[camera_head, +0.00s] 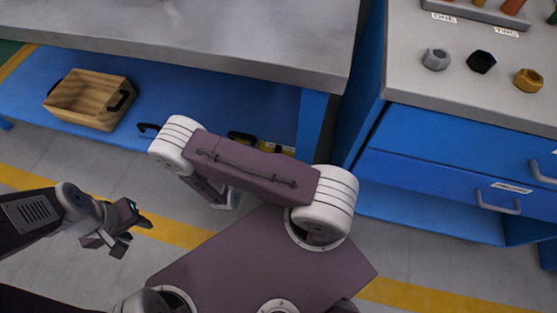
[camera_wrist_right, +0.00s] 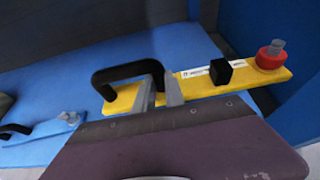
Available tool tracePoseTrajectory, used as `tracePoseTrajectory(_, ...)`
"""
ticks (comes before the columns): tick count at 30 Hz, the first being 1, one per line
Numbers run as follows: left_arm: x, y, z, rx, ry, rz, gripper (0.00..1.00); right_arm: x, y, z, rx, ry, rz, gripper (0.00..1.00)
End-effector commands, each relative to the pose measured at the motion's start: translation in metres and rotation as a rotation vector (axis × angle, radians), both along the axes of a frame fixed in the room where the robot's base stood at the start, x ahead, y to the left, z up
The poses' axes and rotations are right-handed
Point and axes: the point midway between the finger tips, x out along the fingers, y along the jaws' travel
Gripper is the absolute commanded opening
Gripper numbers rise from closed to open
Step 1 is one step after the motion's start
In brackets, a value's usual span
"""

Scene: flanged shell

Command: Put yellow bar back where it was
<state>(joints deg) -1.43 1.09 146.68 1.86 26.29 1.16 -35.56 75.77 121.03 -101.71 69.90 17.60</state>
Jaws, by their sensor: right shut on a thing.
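The yellow bar (camera_wrist_right: 205,90) shows in the right wrist view, with a black handle (camera_wrist_right: 125,72) at its left end, a black block and a red knob at its right end. My right gripper (camera_wrist_right: 160,92) is shut on the handle's right leg. The bar is over the blue shelf; whether it touches it I cannot tell. In the head view the bar (camera_head: 277,148) is mostly hidden behind my right arm, and the right gripper is hidden too. My left gripper (camera_head: 130,222) hangs above the floor at left, away from the bar; its finger gap is unclear.
A wooden crate (camera_head: 85,92) stands on the blue lower shelf (camera_head: 215,95) under the grey worktop (camera_head: 220,35). A blue drawer cabinet (camera_head: 450,150) at right carries several nuts on top. Another black handle (camera_wrist_right: 15,130) lies left of the bar.

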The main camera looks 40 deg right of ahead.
Motion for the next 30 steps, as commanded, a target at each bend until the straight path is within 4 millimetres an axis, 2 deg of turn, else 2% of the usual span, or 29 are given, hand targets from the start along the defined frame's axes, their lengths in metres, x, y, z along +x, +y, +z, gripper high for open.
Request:
tracePoseTrajectory(7, 0.0, 0.0, -0.007, 0.0, 0.0, 0.0, 0.4, -0.003, 0.0, -0.009, -0.003, -0.004, -0.006, 0.0)
tracePoseTrajectory(15, 0.0, 0.0, -0.047, 0.0, 0.0, 0.0, 0.4, -0.003, 0.0, -0.066, -0.003, -0.002, -0.006, 0.0)
tracePoseTrajectory(20, 0.0, 0.0, -0.047, 0.0, 0.0, 0.0, 0.4, -0.003, 0.0, -0.068, -0.003, -0.004, -0.006, 0.0)
tracePoseTrajectory(27, 0.0, 0.0, -0.076, 0.0, 0.0, 0.0, 0.4, -0.003, 0.0, -0.106, -0.002, -0.003, -0.006, 0.0)
tracePoseTrajectory(30, 0.0, 0.0, -0.074, 0.0, 0.0, 0.0, 0.4, -0.003, 0.0, -0.105, -0.002, -0.003, -0.006, 0.0)
